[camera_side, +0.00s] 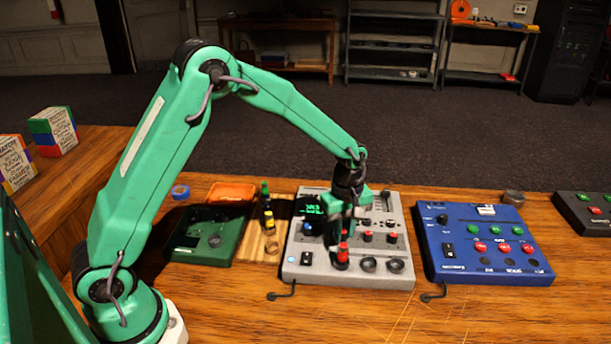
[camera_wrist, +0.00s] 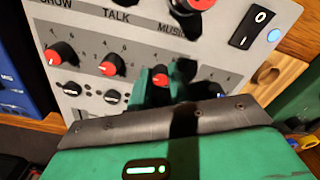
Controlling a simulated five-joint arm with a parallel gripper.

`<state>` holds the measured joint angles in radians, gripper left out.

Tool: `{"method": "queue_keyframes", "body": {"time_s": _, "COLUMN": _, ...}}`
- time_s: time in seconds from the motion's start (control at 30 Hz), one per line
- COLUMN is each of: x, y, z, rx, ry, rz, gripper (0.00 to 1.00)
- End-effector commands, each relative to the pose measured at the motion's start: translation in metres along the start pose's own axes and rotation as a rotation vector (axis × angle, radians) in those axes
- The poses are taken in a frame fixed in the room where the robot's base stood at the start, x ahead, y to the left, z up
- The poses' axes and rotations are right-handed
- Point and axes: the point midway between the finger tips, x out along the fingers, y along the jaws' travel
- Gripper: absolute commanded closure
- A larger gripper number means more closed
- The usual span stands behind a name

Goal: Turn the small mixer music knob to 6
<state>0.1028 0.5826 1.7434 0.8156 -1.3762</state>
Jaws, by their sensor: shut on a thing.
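The grey mixer (camera_side: 290,270) lies flat on the wooden desk. My gripper (camera_side: 343,222) reaches down over its middle row of small knobs. In the wrist view my gripper (camera_wrist: 163,88) is shut on a small red-topped knob (camera_wrist: 160,78), the one in line with the MUSIC label. Green fingers sit on both sides of it, and its scale and pointer are mostly hidden, so I cannot read its setting. Other small red knobs in that row, one under TALK (camera_wrist: 112,65) and one under SHOW (camera_wrist: 61,54), are free.
A large red-capped knob (camera_side: 342,257) stands close in front of the held knob. A black power switch (camera_wrist: 251,27) is near the mixer's corner. A blue panel (camera_side: 485,245) lies to the right. A dark green device (camera_side: 208,235) and small bottles (camera_side: 267,208) are left.

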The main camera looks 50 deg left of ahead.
Motion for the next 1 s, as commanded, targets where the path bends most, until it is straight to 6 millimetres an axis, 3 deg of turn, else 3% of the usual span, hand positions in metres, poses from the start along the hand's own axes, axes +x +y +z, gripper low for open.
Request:
{"method": "queue_keyframes", "body": {"time_s": 0.37, "x": -0.0006, "y": -0.0008, "z": -0.0001, "rx": 0.208, "ry": 0.000, "rz": 0.000, "gripper": 1.00}}
{"method": "queue_keyframes", "body": {"time_s": 1.0, "x": -0.0008, "y": -0.0024, "z": -0.0011, "rx": 0.805, "ry": 0.000, "rz": 0.000, "gripper": 1.00}}
